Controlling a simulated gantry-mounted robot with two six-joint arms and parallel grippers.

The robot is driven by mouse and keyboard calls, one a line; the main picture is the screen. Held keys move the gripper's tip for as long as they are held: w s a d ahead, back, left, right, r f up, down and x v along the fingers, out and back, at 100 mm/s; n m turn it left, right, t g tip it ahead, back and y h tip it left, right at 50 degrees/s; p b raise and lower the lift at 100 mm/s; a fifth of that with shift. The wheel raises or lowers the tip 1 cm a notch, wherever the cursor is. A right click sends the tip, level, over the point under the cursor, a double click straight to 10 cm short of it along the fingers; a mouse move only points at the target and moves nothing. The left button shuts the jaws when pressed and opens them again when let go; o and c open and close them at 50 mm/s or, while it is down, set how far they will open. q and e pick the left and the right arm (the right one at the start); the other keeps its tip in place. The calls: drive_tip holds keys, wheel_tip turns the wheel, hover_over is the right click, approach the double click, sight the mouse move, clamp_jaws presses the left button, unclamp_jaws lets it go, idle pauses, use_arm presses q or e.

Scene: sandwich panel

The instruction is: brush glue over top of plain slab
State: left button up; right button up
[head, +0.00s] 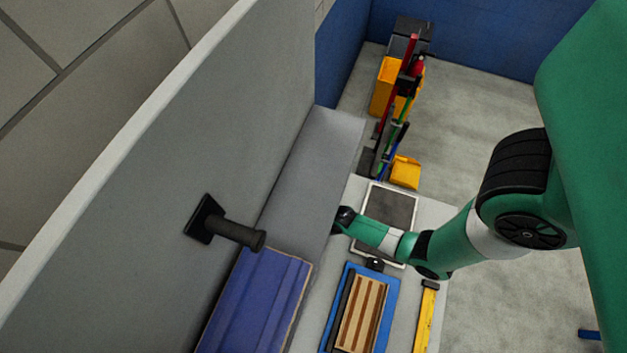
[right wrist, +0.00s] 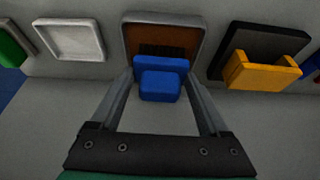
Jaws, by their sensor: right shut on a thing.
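My right gripper (right wrist: 158,76) is shut on a blue brush (right wrist: 159,86) in the right wrist view, with a finger on each side of its blue body. The brush's dark bristles (right wrist: 160,51) are over or in a grey-rimmed tray (right wrist: 128,30) with a brown-orange inside; contact cannot be told. In the head view my right arm reaches in from the right and its dark end (head: 343,217) is beside a long plain grey surface (head: 312,165). I cannot tell whether that surface is the plain slab. The brush is hidden there. My left gripper is out of view.
A tall grey panel with a black handle (head: 235,233) fills the left of the head view. A ridged blue panel (head: 262,300), a blue tray with wooden strips (head: 362,313) and a yellow bar (head: 427,315) lie below. A yellow item (right wrist: 262,73) stands right of the brush.

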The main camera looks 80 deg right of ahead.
drive_tip(key=shift+f+b, duration=0.45)
drive_tip(key=shift+f, duration=0.15)
idle(1.7)
drive_tip(key=shift+r, duration=0.1)
